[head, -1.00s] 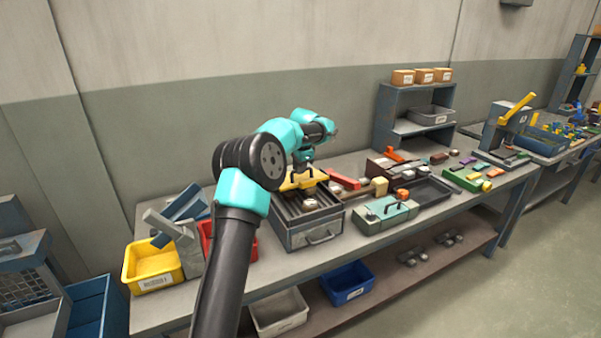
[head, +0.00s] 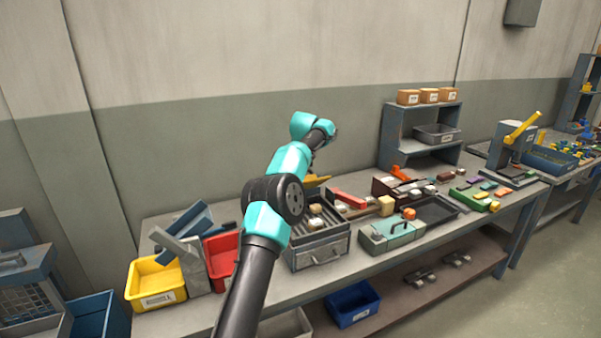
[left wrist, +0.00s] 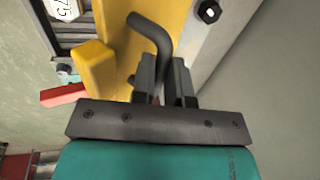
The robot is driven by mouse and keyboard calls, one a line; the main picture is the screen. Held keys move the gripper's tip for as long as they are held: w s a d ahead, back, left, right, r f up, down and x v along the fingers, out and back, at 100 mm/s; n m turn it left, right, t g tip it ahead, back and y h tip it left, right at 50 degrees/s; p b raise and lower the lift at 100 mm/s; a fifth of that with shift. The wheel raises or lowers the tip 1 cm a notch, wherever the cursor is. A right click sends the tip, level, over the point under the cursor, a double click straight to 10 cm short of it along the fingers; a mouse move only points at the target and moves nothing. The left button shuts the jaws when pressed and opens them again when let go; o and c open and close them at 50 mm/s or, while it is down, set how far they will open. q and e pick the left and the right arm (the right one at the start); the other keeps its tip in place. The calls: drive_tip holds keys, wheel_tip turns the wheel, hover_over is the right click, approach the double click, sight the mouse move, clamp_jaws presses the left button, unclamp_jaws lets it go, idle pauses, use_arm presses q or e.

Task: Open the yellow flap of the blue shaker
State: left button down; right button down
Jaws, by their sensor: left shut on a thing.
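The shaker (head: 322,255) is a grey-blue box with a drawer-like front on the bench, its slatted top showing pale blocks. Its yellow flap (head: 317,181) stands tilted up at the back, partly hidden by my left arm. In the left wrist view the yellow flap (left wrist: 172,18) fills the upper middle, with a dark bent handle (left wrist: 152,32) on it. My left gripper (left wrist: 163,75) is shut on this handle. In the head view its fingers are hidden behind the arm. My right gripper is not in view.
A yellow bin (head: 155,285) and a red bin (head: 222,262) stand left of the shaker. A grey shelf (head: 393,140) stands behind. The wall is close behind my left arm.

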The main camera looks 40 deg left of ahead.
use_arm(q)
drive_tip(key=shift+a+f, duration=0.1)
drive_tip(key=shift+f, duration=0.4)
drive_tip(key=c, duration=1.5)
unclamp_jaws()
drive_tip(key=shift+a, duration=0.1)
drive_tip(key=o, duration=0.4)
drive_tip(key=shift+r, duration=0.3)
